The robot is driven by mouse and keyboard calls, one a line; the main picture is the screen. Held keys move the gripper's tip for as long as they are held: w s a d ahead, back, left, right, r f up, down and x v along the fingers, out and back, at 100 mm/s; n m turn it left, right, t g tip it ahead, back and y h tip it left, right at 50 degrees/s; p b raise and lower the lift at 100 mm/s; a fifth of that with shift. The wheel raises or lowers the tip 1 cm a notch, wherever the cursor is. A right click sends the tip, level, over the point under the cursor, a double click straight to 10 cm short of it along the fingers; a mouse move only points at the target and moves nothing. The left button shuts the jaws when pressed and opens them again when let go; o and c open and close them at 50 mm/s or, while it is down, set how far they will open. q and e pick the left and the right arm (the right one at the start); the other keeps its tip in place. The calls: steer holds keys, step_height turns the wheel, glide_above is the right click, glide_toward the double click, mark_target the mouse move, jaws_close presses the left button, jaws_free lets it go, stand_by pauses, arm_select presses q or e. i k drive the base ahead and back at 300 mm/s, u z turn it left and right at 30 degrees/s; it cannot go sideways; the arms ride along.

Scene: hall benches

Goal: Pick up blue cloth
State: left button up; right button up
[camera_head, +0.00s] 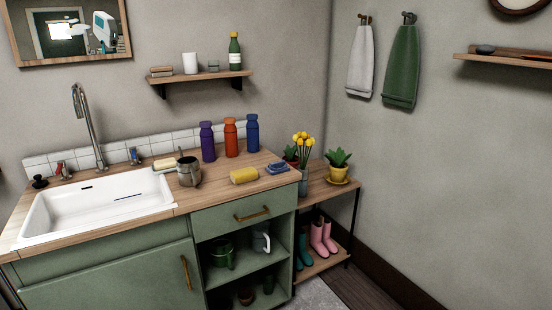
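A small blue folded item, which looks like the blue cloth (277,168), lies on the wooden counter (220,189) near its right end. It is just right of a yellow sponge-like roll (244,175) and in front of the blue bottle (252,133). Nothing covers it. Neither of my grippers is in view.
A white sink (98,208) with a tall tap fills the counter's left. A metal can (189,171) and purple (207,141) and orange (230,137) bottles stand behind. Right of the counter, a low bench (326,191) holds yellow flowers (303,143) and a potted plant (338,164).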

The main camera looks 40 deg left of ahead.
mark_target(281, 167)
steer(key=u, duration=0.8)
steer(key=i, duration=0.95)
steer(key=u, duration=1.1)
